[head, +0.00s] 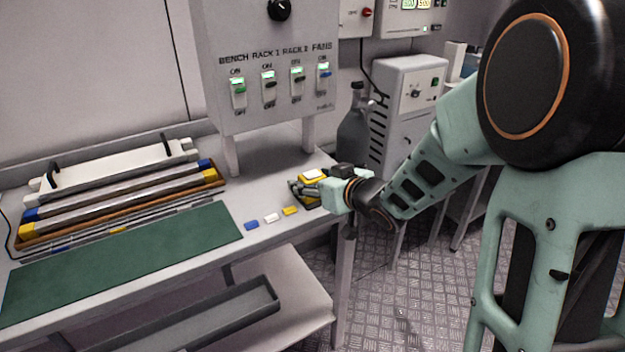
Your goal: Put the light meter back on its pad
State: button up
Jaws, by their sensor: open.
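A small yellow device with a white top, which looks like the light meter (314,175), is at the right end of the bench. My gripper (297,188) is right at it, with dark fingers pointing left, low over the bench top. The fingers are open. The gripper and wrist cover part of the device, and I cannot tell whether they touch it. Something dark shows under and around the yellow body; I cannot tell whether it is the pad.
Blue, white and yellow tags (271,218) lie along the bench's front edge beside a green mat (120,262). A wooden tray (215,178) of bars lies behind the mat. A switch panel (265,60) stands over the bench, and a grey bottle (354,135) stands behind my gripper.

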jog(key=shift+r, duration=0.2)
jog(key=p+v, duration=0.3)
jog(key=v, duration=0.9)
